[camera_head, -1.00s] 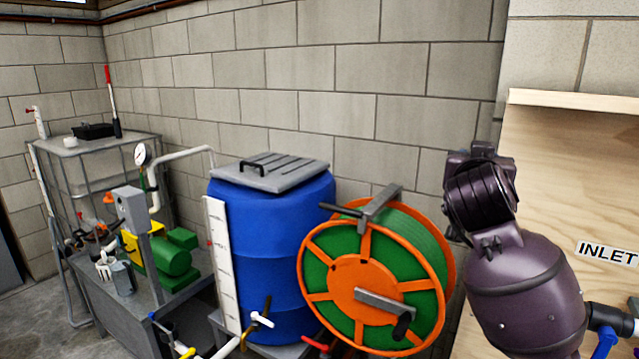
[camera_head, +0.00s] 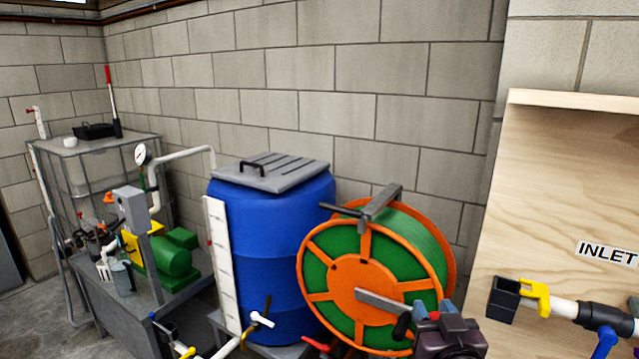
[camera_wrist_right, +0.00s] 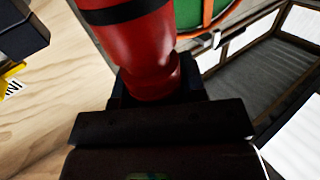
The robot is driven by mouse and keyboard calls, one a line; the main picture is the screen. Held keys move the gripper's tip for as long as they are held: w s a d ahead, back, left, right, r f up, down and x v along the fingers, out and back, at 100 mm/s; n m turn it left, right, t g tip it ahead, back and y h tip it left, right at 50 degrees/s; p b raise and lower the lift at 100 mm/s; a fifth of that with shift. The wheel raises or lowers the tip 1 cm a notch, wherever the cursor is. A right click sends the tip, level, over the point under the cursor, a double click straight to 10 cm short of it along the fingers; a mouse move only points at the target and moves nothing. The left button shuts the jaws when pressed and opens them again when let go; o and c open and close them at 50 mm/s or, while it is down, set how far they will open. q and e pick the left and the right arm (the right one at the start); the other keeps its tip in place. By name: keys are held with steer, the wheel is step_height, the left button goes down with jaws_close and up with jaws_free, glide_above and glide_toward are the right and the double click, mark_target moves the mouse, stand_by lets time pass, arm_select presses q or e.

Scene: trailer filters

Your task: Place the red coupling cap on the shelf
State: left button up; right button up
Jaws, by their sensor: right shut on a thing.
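The right wrist view shows a red rounded part with a black band, which I take for the red coupling cap (camera_wrist_right: 135,45). My right gripper (camera_wrist_right: 157,90) is shut on its narrower end, with dark jaws on both sides. I cannot tell which surface is the shelf. My left gripper is not in view.
The hose reel (camera_head: 355,285) stands beside a blue barrel (camera_head: 275,255). At right is a plywood panel (camera_head: 560,180) with an INLET label (camera_head: 607,253), a pipe (camera_head: 565,308) and a yellow-handled black fitting (camera_head: 505,300). A pump bench (camera_head: 130,315) stands at left.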

steer(key=s+d+f, duration=0.1)
steer(key=s+f, duration=0.3)
steer(key=f, duration=0.3)
steer(key=shift+s+d+f, duration=0.15)
steer(key=shift+d, duration=0.2)
